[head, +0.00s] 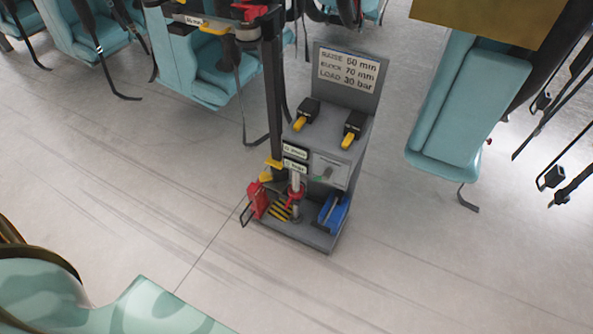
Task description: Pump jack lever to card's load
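A grey stand (300,236) holds the jack equipment in the middle of the head view. The card (347,71) on its upright back plate reads RAISE 50 mm, BLOCK 70 mm and LOAD 30 bar. A silver post with a red collar (296,191), which looks like the jack, stands upright on the base. A red unit (257,200) with a dark handle is left of it, and a blue unit (336,212) with a grey bar is right of it. I cannot tell which part is the jack lever. Neither of my grippers is in view.
Two black boxes with yellow levers (300,122) (348,140) sit on the stand's upper face. A pale panel (328,170) is below them; its reading is too small. A dark column (272,95) rises behind left. Teal seats (455,110) hang around. The floor in front is clear.

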